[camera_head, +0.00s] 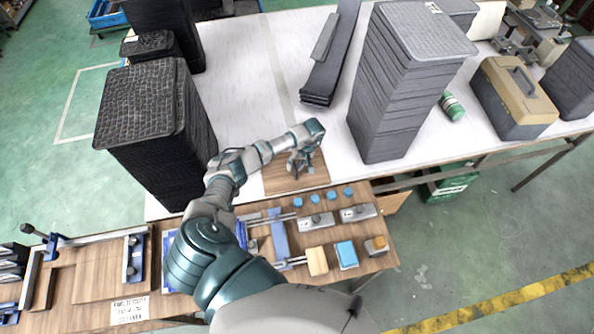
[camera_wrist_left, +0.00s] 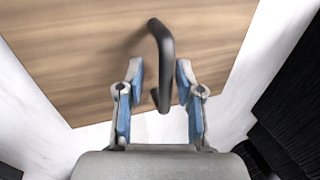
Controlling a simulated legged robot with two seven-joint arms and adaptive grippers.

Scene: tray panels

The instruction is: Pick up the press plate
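The press plate (camera_head: 278,183) is a flat wooden board lying on the white table, in front of the dark stacks. In the left wrist view the plate (camera_wrist_left: 80,50) carries a dark bar handle (camera_wrist_left: 164,50). My left gripper (camera_head: 302,166) is over the plate in the head view and hides part of it. In the left wrist view the gripper (camera_wrist_left: 159,78) is open, with its blue-padded fingers on either side of the handle. Gaps show between the fingers and the handle. My right gripper is not in view.
Tall dark panel stacks stand left (camera_head: 158,130) and right (camera_head: 405,80) of the plate. A wooden bench (camera_head: 90,285) in front holds clamps, blocks and metal tools. A tan toolbox (camera_head: 513,95) and a green roll (camera_head: 452,106) sit at right.

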